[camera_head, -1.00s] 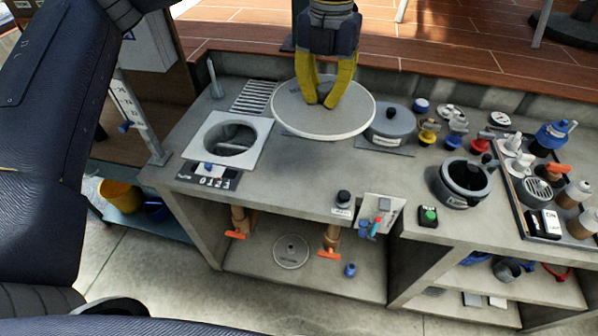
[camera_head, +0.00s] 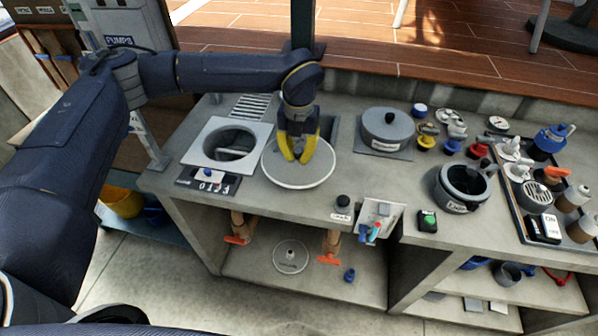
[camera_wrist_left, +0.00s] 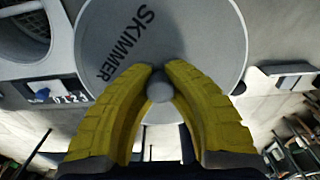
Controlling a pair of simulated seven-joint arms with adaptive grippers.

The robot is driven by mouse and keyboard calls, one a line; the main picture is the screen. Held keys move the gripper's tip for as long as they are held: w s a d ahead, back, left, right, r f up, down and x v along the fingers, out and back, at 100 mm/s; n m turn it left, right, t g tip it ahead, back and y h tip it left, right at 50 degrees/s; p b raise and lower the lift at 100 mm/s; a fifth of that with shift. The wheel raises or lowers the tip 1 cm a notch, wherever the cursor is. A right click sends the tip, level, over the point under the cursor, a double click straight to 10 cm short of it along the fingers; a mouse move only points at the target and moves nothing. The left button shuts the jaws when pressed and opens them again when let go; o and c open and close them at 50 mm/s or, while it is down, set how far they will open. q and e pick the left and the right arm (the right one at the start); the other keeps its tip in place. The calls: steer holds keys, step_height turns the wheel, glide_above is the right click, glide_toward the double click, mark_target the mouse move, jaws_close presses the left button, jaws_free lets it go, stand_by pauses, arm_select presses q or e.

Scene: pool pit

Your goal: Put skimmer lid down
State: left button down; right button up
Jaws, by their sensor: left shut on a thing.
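The skimmer lid is a round pale grey disc (camera_head: 300,178) with a light rim, just right of the square white skimmer frame. In the left wrist view the lid (camera_wrist_left: 195,25) bears the word SKIMMER, and its round knob (camera_wrist_left: 159,86) sits between my yellow fingers. My left gripper (camera_head: 297,157) is shut on this knob from above. The lid looks level over the counter; I cannot tell whether it touches. The skimmer frame (camera_head: 258,133) has an open round hole (camera_head: 230,145). My right gripper is not in view.
A lidded grey pot (camera_head: 386,130) stands to the right on a square plate. A number display (camera_head: 210,180) lies in front of the skimmer frame. A dark strip shows behind the lid. A small black knob (camera_head: 343,202) is near the front edge. Counter (camera_head: 385,175) is bare right of the lid.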

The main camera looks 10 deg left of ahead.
arm_select(q)
steer(key=shift+f, duration=3.15)
steer(key=shift+f, duration=0.3)
steer(key=c, duration=1.4)
jaws_free()
steer(key=shift+c, duration=0.2)
steer(key=shift+r, duration=4.05)
